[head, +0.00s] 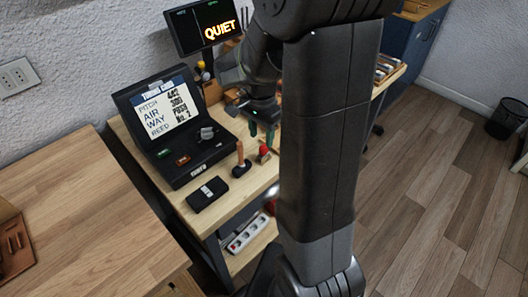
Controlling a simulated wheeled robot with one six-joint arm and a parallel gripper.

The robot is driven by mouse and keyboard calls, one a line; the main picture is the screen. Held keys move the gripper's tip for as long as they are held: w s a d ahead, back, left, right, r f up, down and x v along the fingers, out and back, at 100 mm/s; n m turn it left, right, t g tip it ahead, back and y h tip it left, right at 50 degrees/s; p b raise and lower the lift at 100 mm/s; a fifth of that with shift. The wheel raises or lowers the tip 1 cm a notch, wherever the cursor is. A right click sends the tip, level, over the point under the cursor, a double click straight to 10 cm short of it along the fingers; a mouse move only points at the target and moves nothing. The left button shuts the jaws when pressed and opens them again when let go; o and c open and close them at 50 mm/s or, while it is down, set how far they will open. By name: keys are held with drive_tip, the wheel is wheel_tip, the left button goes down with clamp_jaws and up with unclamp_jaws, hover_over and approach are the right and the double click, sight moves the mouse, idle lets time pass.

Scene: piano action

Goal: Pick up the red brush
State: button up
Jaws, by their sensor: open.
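A small red item (264,150), which looks like the red brush, lies on the light wooden workbench (225,207) near its front edge. It is small in this view, and my arm crosses close to its right side. My gripper (261,132) points down just above and behind the red item in the picture, with its two dark green fingers apart and nothing visible between them. I cannot tell the exact height gap between the fingertips and the red item.
Left of the red item, a wooden-handled tool (240,154) stands upright. A black box (207,194) lies at the front, with an open black tuner case (180,135) behind it. A screen reading QUIET (208,24) stands at the back. A wooden table (80,215) is at left.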

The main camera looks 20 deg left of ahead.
sight(263, 146)
wheel_tip(263, 146, down, 3)
drive_tip(key=shift+s+d+f, duration=0.1)
drive_tip(key=shift+s, duration=0.05)
drive_tip(key=f, duration=0.2)
drive_tip(key=w+f, duration=0.1)
drive_tip(key=f, duration=0.1)
drive_tip(key=shift+w, duration=0.15)
drive_tip(key=shift+f, duration=0.65)
drive_tip(key=shift+c, duration=0.4)
clamp_jaws()
